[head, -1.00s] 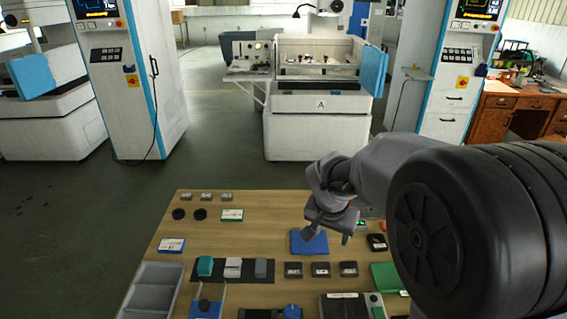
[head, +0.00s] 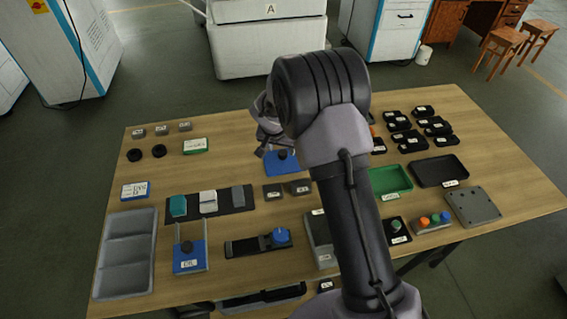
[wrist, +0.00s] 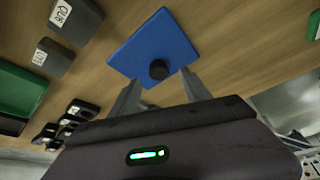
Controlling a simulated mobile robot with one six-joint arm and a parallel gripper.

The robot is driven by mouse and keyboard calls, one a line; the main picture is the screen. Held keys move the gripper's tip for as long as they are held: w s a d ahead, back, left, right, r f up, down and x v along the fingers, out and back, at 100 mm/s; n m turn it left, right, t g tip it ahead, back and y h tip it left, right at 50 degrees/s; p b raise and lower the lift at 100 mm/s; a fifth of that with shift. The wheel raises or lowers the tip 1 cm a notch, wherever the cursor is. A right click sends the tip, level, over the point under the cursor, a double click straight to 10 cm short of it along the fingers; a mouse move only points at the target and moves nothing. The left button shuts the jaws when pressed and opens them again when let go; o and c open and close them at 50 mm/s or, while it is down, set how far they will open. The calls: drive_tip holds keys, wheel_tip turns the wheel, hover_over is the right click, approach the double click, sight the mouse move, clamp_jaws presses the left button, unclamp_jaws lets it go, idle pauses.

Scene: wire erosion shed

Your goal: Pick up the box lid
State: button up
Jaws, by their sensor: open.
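The box lid is a flat blue plate (head: 284,168) with a black round knob (head: 282,154), lying on the wooden table in the head view. In the wrist view the blue lid (wrist: 150,40) fills the upper middle, with its black knob (wrist: 158,69) near the lid's lower edge. My gripper (wrist: 160,78) is open, one finger on each side of the knob in that view, with nothing held. In the head view my gripper (head: 270,148) is just above the lid, partly hidden by my arm. How far the fingertips are above the lid is unclear.
Grey labelled blocks (head: 274,192) stand close in front of the lid. A dark strip (head: 238,198) with several blocks and a grey tray (head: 126,255) lie to the left. A green tray (head: 392,180) and black parts are to the right. Bare table lies left of the lid.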

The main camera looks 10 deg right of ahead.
sight(283, 153)
drive_tip(key=b+x, duration=0.1)
drive_tip(key=x, duration=0.2)
drive_tip(key=shift+d+f, duration=0.1)
drive_tip(key=shift+f, duration=0.25)
drive_tip(key=shift+r, duration=0.15)
clamp_jaws()
